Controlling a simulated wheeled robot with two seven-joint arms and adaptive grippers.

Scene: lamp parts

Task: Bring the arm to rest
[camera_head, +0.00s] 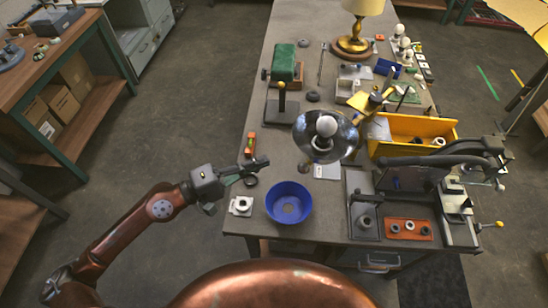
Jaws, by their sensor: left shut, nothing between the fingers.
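My left arm (122,228) comes in from the lower left, reddish brown with a grey joint. My left gripper (262,164) is at the near left edge of the grey workbench (240,225), above its surface. Its fingers are shut and hold nothing. Just under and beside the fingers are a small dark ring (251,181) and an orange block (251,145). I cannot tell from this view how far the fingers are above the bench. My right gripper does not show.
A blue bowl (289,203) and a small white part (241,206) stand at the near edge. A reflector with a bulb (326,128), a yellow bin (415,130) and a brass lamp (353,44) stand farther back. A side bench (48,52) is at left, with open floor between.

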